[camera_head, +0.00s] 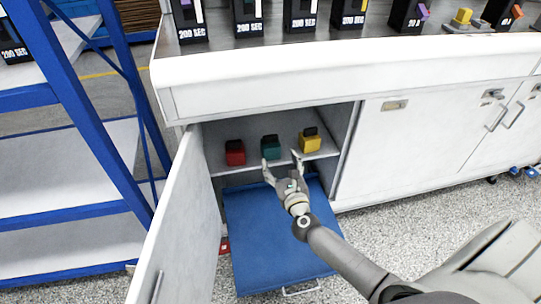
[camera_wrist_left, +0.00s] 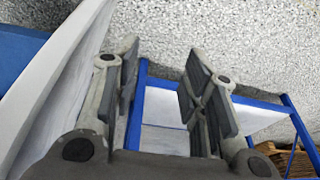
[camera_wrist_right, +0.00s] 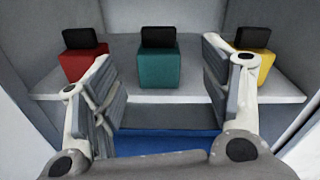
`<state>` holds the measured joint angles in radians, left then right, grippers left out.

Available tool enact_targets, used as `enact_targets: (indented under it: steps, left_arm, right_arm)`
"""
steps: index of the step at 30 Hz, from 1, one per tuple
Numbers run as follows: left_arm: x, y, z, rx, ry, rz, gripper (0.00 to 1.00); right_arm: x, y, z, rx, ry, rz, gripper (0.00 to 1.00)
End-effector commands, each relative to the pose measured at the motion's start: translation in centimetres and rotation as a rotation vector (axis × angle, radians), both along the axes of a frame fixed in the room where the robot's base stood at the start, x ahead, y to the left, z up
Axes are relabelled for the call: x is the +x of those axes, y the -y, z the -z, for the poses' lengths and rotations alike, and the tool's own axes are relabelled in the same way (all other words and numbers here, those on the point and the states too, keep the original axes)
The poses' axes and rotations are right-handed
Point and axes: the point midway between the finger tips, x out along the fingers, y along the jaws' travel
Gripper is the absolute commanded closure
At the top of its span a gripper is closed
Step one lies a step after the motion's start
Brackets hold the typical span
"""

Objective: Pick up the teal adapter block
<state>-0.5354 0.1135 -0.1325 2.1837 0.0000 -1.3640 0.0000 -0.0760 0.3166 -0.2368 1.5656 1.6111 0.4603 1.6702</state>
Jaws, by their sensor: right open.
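The teal adapter block (camera_head: 270,147) with a black top piece stands on a shelf inside the open cabinet, between a red block (camera_head: 235,152) and a yellow block (camera_head: 311,141). In the right wrist view the teal block (camera_wrist_right: 170,67) shows ahead between my right fingers. My right gripper (camera_head: 281,162) is open and empty in front of the shelf, apart from the block. My left gripper (camera_wrist_left: 160,62) is open and empty in the left wrist view; it is not seen in the head view.
The cabinet door (camera_head: 176,225) stands open on the left. A blue drawer or panel (camera_head: 265,240) extends below the shelf (camera_head: 328,150). A blue-framed rack (camera_head: 100,120) stands at the left. The countertop (camera_head: 230,55) above holds several black devices.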

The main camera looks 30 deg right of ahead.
Motion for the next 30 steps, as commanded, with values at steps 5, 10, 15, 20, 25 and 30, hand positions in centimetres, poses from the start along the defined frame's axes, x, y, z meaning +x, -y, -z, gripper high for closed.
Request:
enact_targets:
  steps: [5,10,15,20,25,30]
  left_arm:
    - [-0.2,-0.1,-1.3,0.0,0.01,-0.001,0.6]
    - [-0.3,-0.1,-2.1,0.0,0.014,-0.002,0.6]
    - [-0.6,-0.2,-3.1,0.0,0.02,-0.002,0.6]
    - [-0.8,-0.2,-4.0,-0.001,0.024,-0.003,0.6]
    - [-0.9,-0.2,-4.5,-0.001,0.027,-0.003,0.6]
    - [-1.5,-0.3,-5.8,-0.001,0.035,-0.004,0.6]
  right_arm:
    - [0.5,0.4,-1.2,0.16,0.064,0.028,0.3]
    - [1.9,0.8,-1.6,0.186,0.075,0.032,0.3]
    - [4.3,1.4,-1.5,0.183,0.073,0.032,0.3]
    - [5.7,1.7,-1.4,0.181,0.072,0.032,0.3]
    - [6.4,1.8,-1.3,0.181,0.071,0.031,0.3]
    - [8.2,1.8,-0.9,0.181,0.072,0.031,0.3]
